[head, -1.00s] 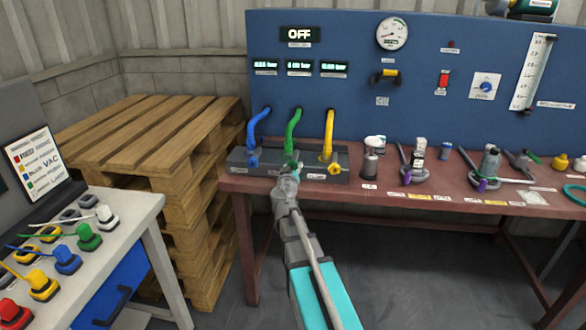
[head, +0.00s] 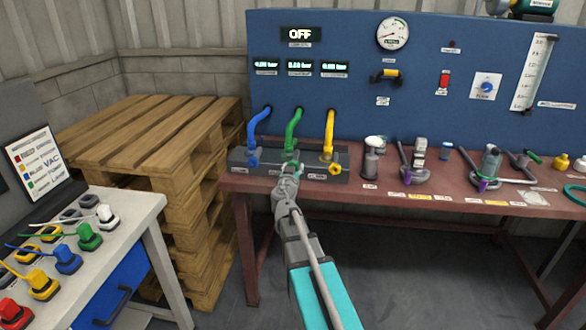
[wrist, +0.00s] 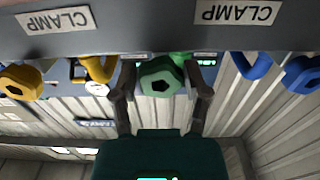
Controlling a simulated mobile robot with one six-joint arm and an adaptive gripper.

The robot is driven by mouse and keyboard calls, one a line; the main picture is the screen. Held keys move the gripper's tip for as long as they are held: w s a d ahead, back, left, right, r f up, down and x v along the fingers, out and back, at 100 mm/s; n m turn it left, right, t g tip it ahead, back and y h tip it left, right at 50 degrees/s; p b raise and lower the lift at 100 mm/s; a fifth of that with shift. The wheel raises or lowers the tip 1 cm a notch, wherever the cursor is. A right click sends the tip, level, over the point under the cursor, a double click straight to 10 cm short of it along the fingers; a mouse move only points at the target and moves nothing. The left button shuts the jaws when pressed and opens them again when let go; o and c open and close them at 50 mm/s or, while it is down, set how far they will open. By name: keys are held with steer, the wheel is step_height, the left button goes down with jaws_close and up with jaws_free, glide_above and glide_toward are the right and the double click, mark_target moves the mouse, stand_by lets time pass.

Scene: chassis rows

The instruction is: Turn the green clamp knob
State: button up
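The green clamp knob (wrist: 163,78) shows in the wrist view, between the two fingers of my gripper (wrist: 162,100). The fingers stand on either side of it. A narrow gap shows on the left; I cannot tell whether the right finger touches. In the head view my gripper (head: 288,168) is at the front of the dark clamp block (head: 240,158), below the green hose (head: 293,130), and mostly hides the green knob. The wrist view appears upside down, with CLAMP labels on the block.
A blue knob (head: 253,162) and a yellow knob (head: 336,169) flank the green one on the same block. The red-brown bench (head: 400,190) carries several fixtures to the right. A wooden pallet stack (head: 150,140) stands left. The panel display (head: 301,34) reads OFF.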

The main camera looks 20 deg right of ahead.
steer(key=o, duration=0.3)
steer(key=v, duration=1.2)
stand_by(0.3)
stand_by(0.5)
